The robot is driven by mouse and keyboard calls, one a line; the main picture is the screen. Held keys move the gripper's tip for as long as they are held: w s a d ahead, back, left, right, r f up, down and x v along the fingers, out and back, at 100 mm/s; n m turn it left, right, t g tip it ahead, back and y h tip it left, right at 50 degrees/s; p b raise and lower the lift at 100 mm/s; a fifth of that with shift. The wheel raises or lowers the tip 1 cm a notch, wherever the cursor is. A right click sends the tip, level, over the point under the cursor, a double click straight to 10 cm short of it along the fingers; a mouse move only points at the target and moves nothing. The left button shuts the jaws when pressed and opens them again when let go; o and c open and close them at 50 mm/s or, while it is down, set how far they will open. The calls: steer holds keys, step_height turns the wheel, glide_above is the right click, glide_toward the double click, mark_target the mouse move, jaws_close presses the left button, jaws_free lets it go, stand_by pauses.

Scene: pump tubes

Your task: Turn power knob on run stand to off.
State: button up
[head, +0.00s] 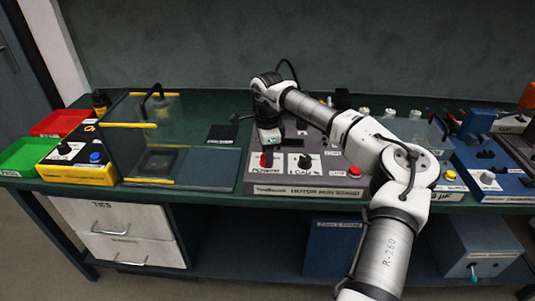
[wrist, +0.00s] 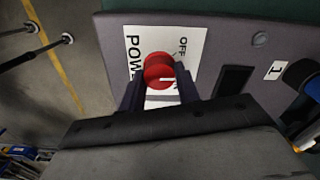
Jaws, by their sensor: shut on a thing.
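The run stand (head: 318,181) is a grey box on the green bench, with labels along its sloped front. Its power knob (wrist: 158,70) is red and sits on a white plate (wrist: 190,42) with the words POWER and OFF. In the wrist view a white mark shows on the knob, near the gripper side. My gripper (wrist: 160,82) is shut on the red knob, one dark finger on each side. In the head view my gripper (head: 267,157) reaches down to the POWER label at the stand's left, and the knob is mostly hidden there.
A LOAD knob (head: 305,161) and a red button (head: 354,171) sit right of the power knob. A clear guarded station (head: 150,140) and a yellow box (head: 80,172) stand to the left. Blue units (head: 480,165) stand to the right. My arm crosses over the stand.

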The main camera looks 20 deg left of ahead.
steer(key=n, duration=0.4)
steer(key=shift+r, duration=0.1)
steer(key=shift+a+n+p, duration=0.1)
steer(key=shift+n+p, duration=0.3)
steer(key=shift+n, duration=1.7)
steer(key=o, duration=1)
step_height(320, 180, up, 14)
steer(key=shift+f+b, duration=0.1)
steer(key=shift+b, duration=0.85)
